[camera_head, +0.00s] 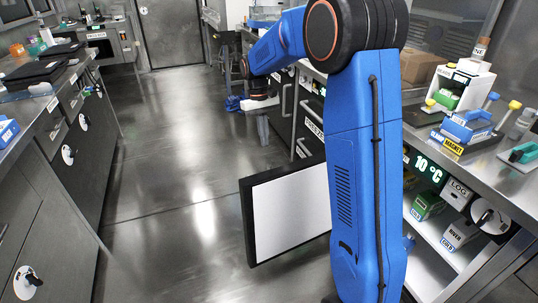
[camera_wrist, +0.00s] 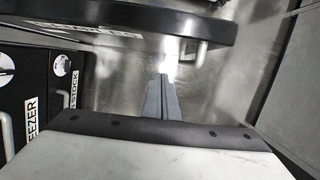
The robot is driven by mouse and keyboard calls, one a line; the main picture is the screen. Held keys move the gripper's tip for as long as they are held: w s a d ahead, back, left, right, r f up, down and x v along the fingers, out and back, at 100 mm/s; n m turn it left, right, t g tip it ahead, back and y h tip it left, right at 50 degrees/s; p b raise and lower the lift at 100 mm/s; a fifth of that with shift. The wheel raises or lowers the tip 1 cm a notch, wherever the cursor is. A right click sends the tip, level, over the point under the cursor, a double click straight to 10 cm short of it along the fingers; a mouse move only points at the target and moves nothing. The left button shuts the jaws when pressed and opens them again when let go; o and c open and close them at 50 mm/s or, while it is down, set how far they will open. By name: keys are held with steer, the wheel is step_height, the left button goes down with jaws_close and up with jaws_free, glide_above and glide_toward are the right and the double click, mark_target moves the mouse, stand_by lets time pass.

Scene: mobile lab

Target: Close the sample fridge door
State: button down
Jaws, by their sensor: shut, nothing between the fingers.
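The sample fridge door (camera_head: 290,215) stands open into the aisle in the head view, its white inner panel facing me and its hinge side hidden behind my blue arm. The open fridge (camera_head: 448,242) is under the right counter, with a 10 °C display. My gripper (camera_head: 264,130) points down beyond the door, on its outer side. In the wrist view, my gripper (camera_wrist: 162,78) is shut and empty. A dark slab (camera_wrist: 120,25), apparently the door, crosses the top, with a handle (camera_wrist: 200,53) right of the fingertips. I cannot tell whether they touch.
Boxes (camera_head: 428,206) stand on the fridge shelves. The right counter (camera_head: 490,160) carries racks and boxes. A freezer (camera_wrist: 40,95) with handles is at left in the wrist view. The left cabinets (camera_head: 60,190) border the aisle; the floor (camera_head: 180,200) between is clear.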

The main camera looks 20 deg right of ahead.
steer(key=s+f, duration=0.6)
steer(key=f, duration=0.3)
steer(key=shift+s+d+f, duration=0.15)
steer(key=shift+s+d, duration=0.1)
steer(key=shift+d, duration=0.1)
